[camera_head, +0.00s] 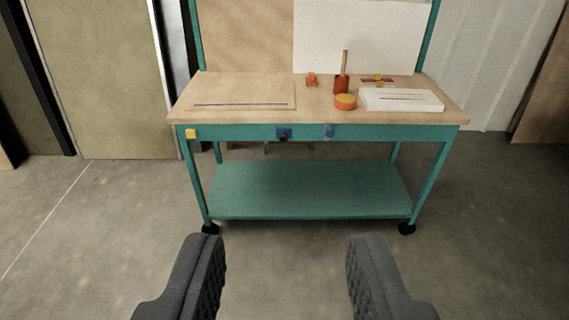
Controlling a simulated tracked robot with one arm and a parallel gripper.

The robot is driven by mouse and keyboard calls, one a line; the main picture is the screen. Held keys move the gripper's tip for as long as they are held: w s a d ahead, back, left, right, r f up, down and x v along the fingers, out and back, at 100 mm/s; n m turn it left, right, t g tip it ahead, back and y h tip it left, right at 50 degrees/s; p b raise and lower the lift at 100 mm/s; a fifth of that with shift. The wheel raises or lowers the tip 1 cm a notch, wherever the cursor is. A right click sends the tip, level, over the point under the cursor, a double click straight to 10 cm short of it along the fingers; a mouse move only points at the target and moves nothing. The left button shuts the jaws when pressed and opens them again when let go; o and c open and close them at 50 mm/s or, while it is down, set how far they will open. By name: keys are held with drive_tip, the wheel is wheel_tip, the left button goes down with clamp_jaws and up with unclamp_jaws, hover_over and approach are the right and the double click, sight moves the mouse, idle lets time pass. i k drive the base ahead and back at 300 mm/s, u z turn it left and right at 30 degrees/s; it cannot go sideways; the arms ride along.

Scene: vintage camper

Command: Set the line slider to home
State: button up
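My gripper (285,245) is open and empty at the bottom of the view, its two dark ridged fingers wide apart. It is over the floor, well short of the workbench (320,133). No part is clearly marked as the line slider. A flat wooden board (240,92) with a thin dark blue line (240,104) lies on the left of the benchtop. A white block (400,98) with dark narrow slots lies on the right. I cannot tell which of these is the slider, nor see any home mark at this distance.
An orange-topped round tub (345,102), a dark red holder (341,86), a small orange piece (311,79) and a red and yellow piece (378,79) stand on the bench. A yellow block (191,133) and blue fittings (284,133) are on its front edge. The floor before it is clear.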

sight(283, 134)
drive_tip(key=u, duration=1.05)
drive_tip(key=i, duration=1.8)
drive_tip(key=z, duration=0.6)
